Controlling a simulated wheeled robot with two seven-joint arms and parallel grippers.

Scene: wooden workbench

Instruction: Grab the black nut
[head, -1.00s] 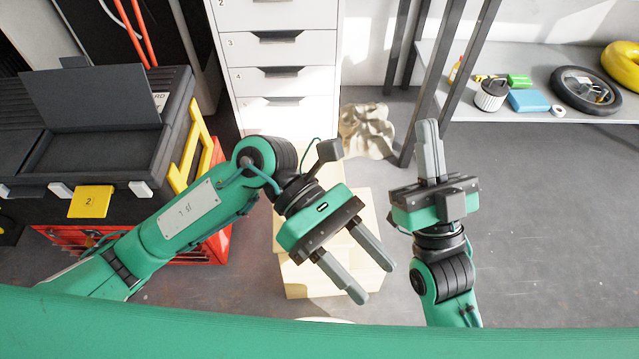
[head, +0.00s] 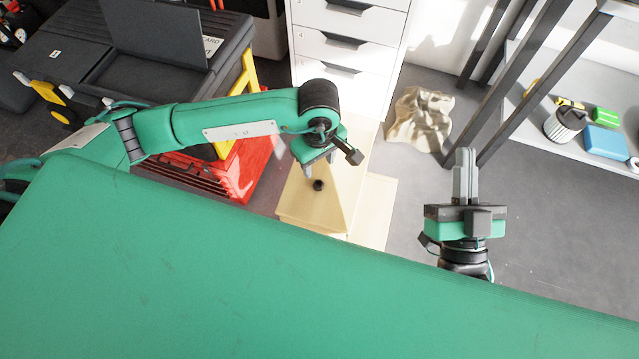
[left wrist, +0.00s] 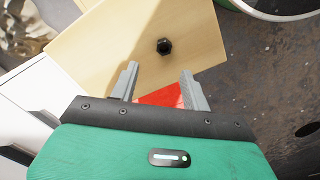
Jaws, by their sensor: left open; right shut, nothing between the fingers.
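The black nut (head: 319,185) sits on the top face of a light wooden box (head: 335,207) in the head view. In the left wrist view the nut (left wrist: 164,46) lies on the wooden surface (left wrist: 110,45), beyond my fingertips and between their lines. My left gripper (left wrist: 158,72) is open and empty, with its two grey fingers apart. In the head view my left gripper (head: 319,170) points down over the box, close to the nut, its fingers partly hidden by its body. My right gripper (head: 465,152) is shut and empty, to the right of the box, pointing up in the picture.
A white drawer cabinet (head: 350,50) stands behind the box. A red tool cabinet (head: 245,165) is to its left, under a black case (head: 100,60). A crumpled beige cloth (head: 418,118) lies behind right. A shelf (head: 590,160) with several items is at the right.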

